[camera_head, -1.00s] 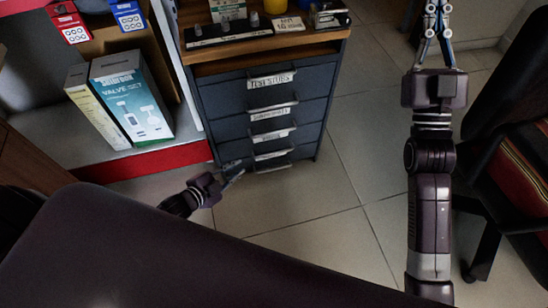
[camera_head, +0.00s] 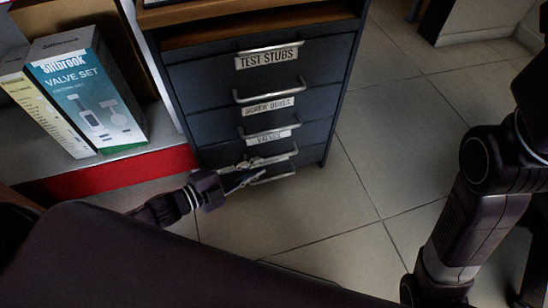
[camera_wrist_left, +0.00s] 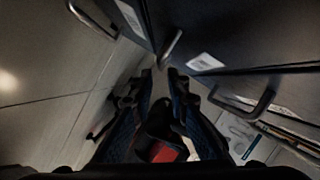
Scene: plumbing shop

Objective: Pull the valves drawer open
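The valves drawer is the third labelled front down on the dark blue cabinet; its label (camera_head: 272,138) reads VALVES and its bar handle (camera_head: 270,132) sits at the label's top edge. The drawer looks shut. My left gripper (camera_head: 258,172) is low in front of the cabinet, below the VALVES label, near the lower handles. Its fingers are spread. In the left wrist view the fingertips (camera_wrist_left: 159,75) stand apart, with a bar handle (camera_wrist_left: 170,48) just beyond them; contact is not clear, nor which drawer that handle is on. My right gripper is out of view; only my right arm shows.
Drawers labelled TEST STUBS (camera_head: 268,58) and SCREW BOXES (camera_head: 268,105) are above, both shut. A shelf with a red edge (camera_head: 110,184) and a valve set box (camera_head: 90,95) stands left of the cabinet. Tiled floor (camera_head: 400,130) to the right is clear.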

